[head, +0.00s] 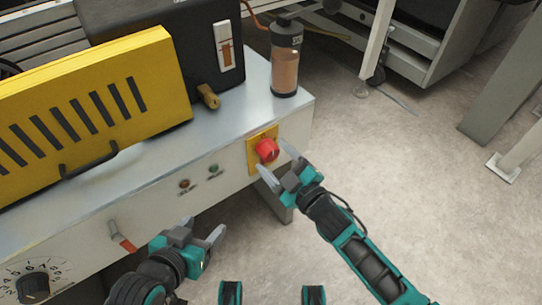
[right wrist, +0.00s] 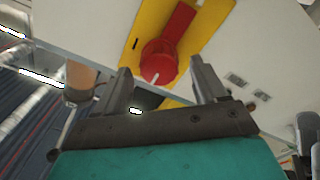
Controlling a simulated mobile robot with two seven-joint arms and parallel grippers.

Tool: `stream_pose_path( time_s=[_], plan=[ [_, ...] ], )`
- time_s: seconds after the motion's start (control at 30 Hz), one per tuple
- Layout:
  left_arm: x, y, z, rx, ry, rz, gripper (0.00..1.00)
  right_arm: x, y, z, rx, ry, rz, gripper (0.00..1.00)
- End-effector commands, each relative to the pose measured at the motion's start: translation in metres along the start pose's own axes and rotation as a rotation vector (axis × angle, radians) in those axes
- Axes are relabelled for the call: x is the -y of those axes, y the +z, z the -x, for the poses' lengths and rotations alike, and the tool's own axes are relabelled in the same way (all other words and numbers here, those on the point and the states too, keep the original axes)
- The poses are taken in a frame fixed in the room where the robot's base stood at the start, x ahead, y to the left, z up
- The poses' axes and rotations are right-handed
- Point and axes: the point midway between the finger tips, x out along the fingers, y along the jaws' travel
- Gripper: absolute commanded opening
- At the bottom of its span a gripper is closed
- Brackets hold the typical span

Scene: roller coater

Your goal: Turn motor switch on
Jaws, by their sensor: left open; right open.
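The motor switch (head: 266,150) is a red rotary knob on a yellow plate (head: 253,160), on the front face of the machine near its right corner. My left gripper (head: 205,236) is open and empty, in front of the machine's lower front.
The machine's grey top (head: 225,115) carries a yellow slotted guard (head: 100,100) and a clear cylinder of orange-brown liquid (head: 285,65). Two small indicators (head: 198,176), a red-handled lever (head: 124,238) and a numbered dial (head: 35,283) are on the front.

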Motion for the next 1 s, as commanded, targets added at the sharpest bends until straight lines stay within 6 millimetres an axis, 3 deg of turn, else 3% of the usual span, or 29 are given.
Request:
stream_pose_path(
  time_s=[0.2, 0.53, 1.0],
  plan=[
    [-0.001, -0.003, -0.005, -0.007, 0.005, -0.003, 0.67, 0.001, 0.001, -0.021, 0.0, 0.0, -0.001, 0.71],
    [-0.003, -0.004, -0.005, -0.01, 0.007, 0.003, 0.67, 0.0, 0.0, -0.023, 0.001, -0.001, -0.001, 0.7],
    [-0.003, -0.005, -0.004, -0.013, 0.006, 0.003, 0.67, 0.0, 0.0, -0.022, 0.001, 0.0, -0.001, 0.25]
  ],
)
